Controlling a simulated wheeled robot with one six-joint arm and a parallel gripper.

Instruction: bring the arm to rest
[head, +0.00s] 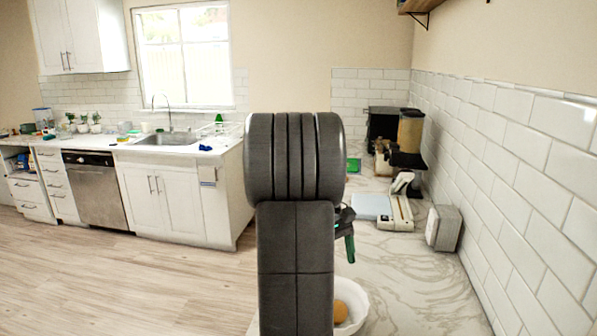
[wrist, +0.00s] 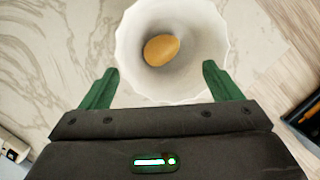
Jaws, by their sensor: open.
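My gripper (wrist: 160,88) shows in the wrist view with its two green fingers spread wide and nothing between them. In the head view my gripper (head: 346,240) is partly hidden behind my dark arm, with a green finger showing on the right. A white bowl (wrist: 215,55) lies beyond the fingertips in the wrist view. A round orange-brown item (wrist: 161,49) rests inside it. In the head view the bowl (head: 357,318) stands on the marble counter, partly hidden by my arm, with the orange-brown item (head: 341,311) in it.
The marble counter (head: 420,295) is clear to the right of the bowl. A white scale-like device (head: 398,210), a grey box (head: 443,228) and dark appliances (head: 384,125) stand farther back. A tiled wall (head: 520,170) bounds the right. A sink (head: 167,138) is at the back left.

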